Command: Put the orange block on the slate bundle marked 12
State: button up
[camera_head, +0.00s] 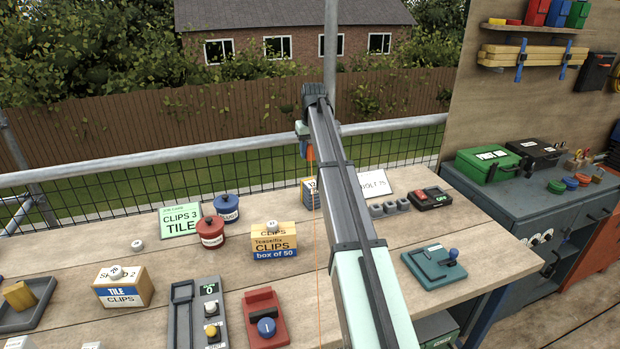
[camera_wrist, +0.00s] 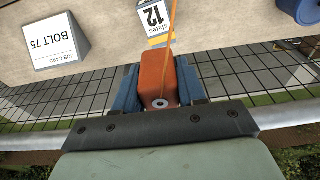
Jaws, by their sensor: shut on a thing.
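My gripper (camera_head: 306,146) is shut on the orange block (camera_wrist: 158,78), which sits between its two blue fingers in the wrist view. In the head view only a small part of the orange block (camera_head: 310,153) shows, partly hidden by my arm. The slate bundle marked 12 (camera_head: 308,197) stands on the table below the block in the head view. In the wrist view the bundle's "slates 12" label (camera_wrist: 153,18) shows just beyond the block. The block appears to be held above the bundle, with a gap between them in the head view.
A BOLT 75 job card (camera_wrist: 60,42) stands near the bundle. A box of clips (camera_head: 275,243), a red pot (camera_head: 210,232) and a blue pot (camera_head: 227,208) stand to its left. Small grey blocks (camera_head: 390,207) lie to its right. A mesh railing (camera_head: 120,190) runs behind.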

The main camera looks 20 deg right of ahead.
aim_at(309, 181)
notch_tip(309, 181, down, 9)
dwell(0.5)
jog(key=o, duration=1.1)
jog(key=shift+f, duration=0.1)
jog(key=shift+c, duration=0.2)
jog(key=r, duration=0.4)
jog(key=s+r, duration=0.1)
jog(key=r, duration=0.7)
jog(key=shift+s+r, duration=0.1)
jog(key=shift+s, duration=0.3)
